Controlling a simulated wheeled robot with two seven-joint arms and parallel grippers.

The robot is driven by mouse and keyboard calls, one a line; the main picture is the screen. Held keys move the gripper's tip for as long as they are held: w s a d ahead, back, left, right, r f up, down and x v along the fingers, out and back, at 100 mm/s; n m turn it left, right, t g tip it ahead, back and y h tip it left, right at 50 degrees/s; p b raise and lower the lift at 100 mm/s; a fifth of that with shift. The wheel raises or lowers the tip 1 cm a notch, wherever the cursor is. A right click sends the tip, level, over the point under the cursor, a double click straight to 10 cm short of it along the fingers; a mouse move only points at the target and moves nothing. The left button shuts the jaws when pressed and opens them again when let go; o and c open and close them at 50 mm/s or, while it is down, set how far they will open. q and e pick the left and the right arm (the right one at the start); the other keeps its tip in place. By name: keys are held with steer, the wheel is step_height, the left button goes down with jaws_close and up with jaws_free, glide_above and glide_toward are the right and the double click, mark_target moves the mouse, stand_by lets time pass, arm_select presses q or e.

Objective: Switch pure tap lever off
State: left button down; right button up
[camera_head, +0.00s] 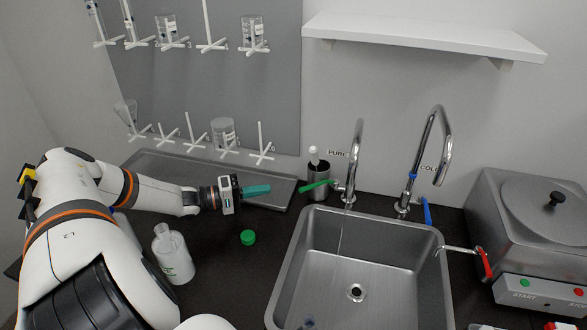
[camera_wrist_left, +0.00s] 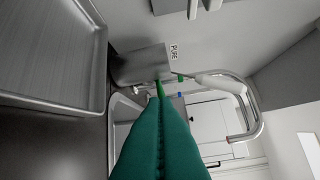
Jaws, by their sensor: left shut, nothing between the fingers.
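The pure tap (camera_head: 353,160) is a chrome gooseneck at the back left of the sink, with a "PURE" label beside it. Its green lever (camera_head: 317,185) points left from the tap base, and a thin stream of water falls from the spout. My left gripper (camera_head: 268,188) has teal fingers, shut and empty, left of the lever tip with a small gap in the head view. In the left wrist view the shut fingertips (camera_wrist_left: 160,103) point at the green lever (camera_wrist_left: 160,89), which shows just beyond them; contact is unclear. My right gripper is not in view.
A dark metal cup (camera_head: 317,172) stands just behind the lever. The cold tap (camera_head: 437,150), with a blue lever (camera_head: 427,211), stands right of the pure tap. The sink (camera_head: 376,220), a green cap (camera_head: 248,237) and a white bottle (camera_head: 174,258) are in front. A tray (camera_head: 165,165) lies behind my arm.

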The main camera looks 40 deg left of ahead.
arm_select(q)
steer(key=shift+d+r, duration=0.15)
steer(key=shift+d, duration=0.05)
steer(key=p+x, duration=0.1)
steer(key=x, duration=0.7)
steer(key=shift+w+p, duration=0.35)
steer(key=shift+w+d, duration=0.3)
steer(key=shift+w, duration=0.3)
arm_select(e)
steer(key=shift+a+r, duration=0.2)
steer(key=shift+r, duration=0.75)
